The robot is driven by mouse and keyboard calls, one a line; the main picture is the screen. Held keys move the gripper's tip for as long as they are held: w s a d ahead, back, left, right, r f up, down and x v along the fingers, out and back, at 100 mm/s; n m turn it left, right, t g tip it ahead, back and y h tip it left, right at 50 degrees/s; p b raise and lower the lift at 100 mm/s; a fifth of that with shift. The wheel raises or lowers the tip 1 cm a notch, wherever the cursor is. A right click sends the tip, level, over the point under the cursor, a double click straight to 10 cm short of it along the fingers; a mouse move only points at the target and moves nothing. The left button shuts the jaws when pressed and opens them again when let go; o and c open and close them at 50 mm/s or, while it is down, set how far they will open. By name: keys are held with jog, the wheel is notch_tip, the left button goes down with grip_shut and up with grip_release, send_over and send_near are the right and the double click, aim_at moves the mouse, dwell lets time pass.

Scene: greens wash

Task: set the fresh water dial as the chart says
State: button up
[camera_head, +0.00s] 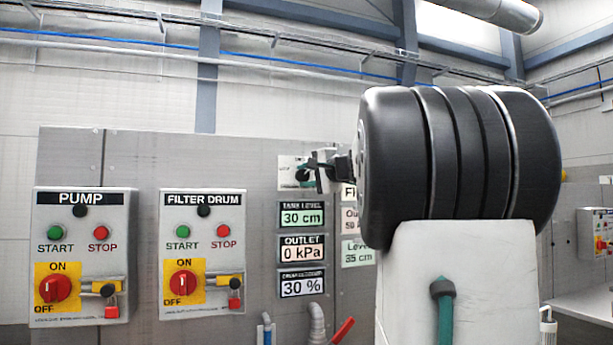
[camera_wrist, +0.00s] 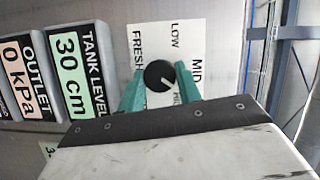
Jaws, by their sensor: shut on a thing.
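The fresh water dial is a round black knob (camera_wrist: 159,75) on a white plate (camera_wrist: 143,38) marked FRESH, LOW, MID and a partly hidden label that seems to begin "HI". Its white pointer mark points to the lower right of the wrist view, toward that hidden label. The teal fingers of my gripper (camera_wrist: 160,86) stand on either side of the knob, shut on it.
Below the dial, displays read TANK LEVEL 30 cm (camera_head: 301,215), OUTLET 0 kPa (camera_head: 302,249) and 30 % (camera_head: 302,284). PUMP (camera_head: 80,256) and FILTER DRUM (camera_head: 203,251) boxes with padlocked red switches are at left. A red-handled lever (camera_head: 343,329) and pipes stand below.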

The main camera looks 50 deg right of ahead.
jog(key=shift+f+m+t, duration=0.15)
jog(key=shift+m+t, duration=0.15)
jog(key=shift+m, duration=0.4)
jog(key=o, duration=1)
jog(key=shift+c, duration=0.2)
jog(key=s+a, duration=0.1)
jog(key=s, duration=0.6)
jog(key=shift+s, duration=0.3)
jog(key=shift+a, duration=0.15)
